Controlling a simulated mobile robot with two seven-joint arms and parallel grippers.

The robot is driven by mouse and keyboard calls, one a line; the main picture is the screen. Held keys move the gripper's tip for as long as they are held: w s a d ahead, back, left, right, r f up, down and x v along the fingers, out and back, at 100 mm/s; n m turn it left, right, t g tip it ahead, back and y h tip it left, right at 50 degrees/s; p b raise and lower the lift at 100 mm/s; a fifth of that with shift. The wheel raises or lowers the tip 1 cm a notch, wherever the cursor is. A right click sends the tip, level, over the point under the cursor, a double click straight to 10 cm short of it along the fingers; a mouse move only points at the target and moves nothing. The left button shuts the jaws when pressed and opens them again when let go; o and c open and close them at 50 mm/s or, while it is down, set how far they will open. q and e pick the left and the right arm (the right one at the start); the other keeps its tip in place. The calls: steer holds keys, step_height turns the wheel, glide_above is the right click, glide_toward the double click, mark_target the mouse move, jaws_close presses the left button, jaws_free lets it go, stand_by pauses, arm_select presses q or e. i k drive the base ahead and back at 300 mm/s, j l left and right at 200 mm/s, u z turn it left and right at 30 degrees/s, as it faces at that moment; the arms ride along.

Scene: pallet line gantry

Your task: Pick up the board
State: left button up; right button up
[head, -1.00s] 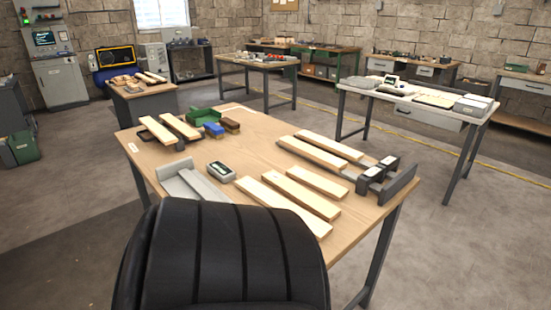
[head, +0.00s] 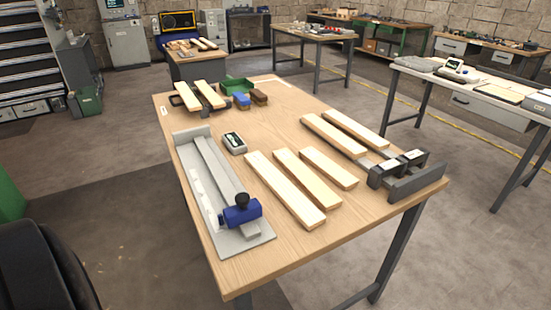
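Several pale wooden boards lie on the wooden table in the head view. Three lie side by side in the middle: a long board (head: 285,189), a middle board (head: 307,178) and a short board (head: 328,168). Two more, a near board (head: 333,135) and a far board (head: 356,130), rest on the dark fixture at the right. Another two, a left board (head: 187,94) and a right board (head: 210,94), rest on a dark support at the far left. I cannot tell which board is meant. Neither of my grippers is in view.
A grey plate fixture (head: 192,205) with a blue clamp (head: 242,211) lies along the table's left edge. A small grey device (head: 234,143), a green tray (head: 237,85) and a dark end stop (head: 418,183) share the tabletop (head: 330,225). Other benches stand behind.

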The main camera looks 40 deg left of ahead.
mark_target(342, 178)
steer(key=i+l+u, duration=0.1)
steer(key=u, duration=0.35)
steer(key=i+l+u, duration=0.2)
steer(key=u, duration=0.25)
steer(key=i+l+u, duration=0.1)
steer(key=l+u, duration=0.15)
steer(key=u, duration=0.15)
steer(key=l+u, duration=0.25)
steer(key=u, duration=0.2)
steer(key=i, duration=0.05)
